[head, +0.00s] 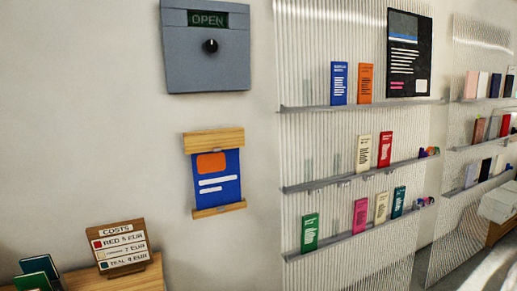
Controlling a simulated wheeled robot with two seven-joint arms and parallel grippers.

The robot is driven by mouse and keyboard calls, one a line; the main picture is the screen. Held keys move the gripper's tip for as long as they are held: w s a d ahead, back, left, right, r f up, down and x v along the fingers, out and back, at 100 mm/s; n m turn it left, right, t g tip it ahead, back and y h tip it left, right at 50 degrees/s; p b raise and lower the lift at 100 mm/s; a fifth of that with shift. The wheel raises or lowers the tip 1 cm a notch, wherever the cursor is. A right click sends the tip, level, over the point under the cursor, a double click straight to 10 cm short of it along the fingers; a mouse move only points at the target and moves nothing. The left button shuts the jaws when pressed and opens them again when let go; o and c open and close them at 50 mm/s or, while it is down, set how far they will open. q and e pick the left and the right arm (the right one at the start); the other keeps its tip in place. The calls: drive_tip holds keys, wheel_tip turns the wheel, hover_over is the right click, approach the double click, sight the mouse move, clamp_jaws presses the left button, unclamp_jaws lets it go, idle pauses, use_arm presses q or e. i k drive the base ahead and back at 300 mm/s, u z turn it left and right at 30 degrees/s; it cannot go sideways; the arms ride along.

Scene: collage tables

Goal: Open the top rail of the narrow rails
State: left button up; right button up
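A blue poster (225,187) with an orange block and white bars hangs on the wall between two short wooden rails. The top wooden rail (213,140) is light wood and looks taller than the bottom one; I cannot tell whether it is open or closed. The bottom wooden rail (218,209) is thin and runs along the poster's lower edge. Neither of my grippers is in view.
A grey box (206,65) with an OPEN display and black knob is above the poster. A COSTS sign (121,248) stands on a wooden surface (142,281) at lower left. Ribbed panels (340,25) with grey ledges (300,107) holding several cards are right.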

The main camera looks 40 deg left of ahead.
sight(215, 141)
drive_tip(key=u, duration=0.2)
drive_tip(key=i, duration=1.05)
drive_tip(key=u, duration=0.65)
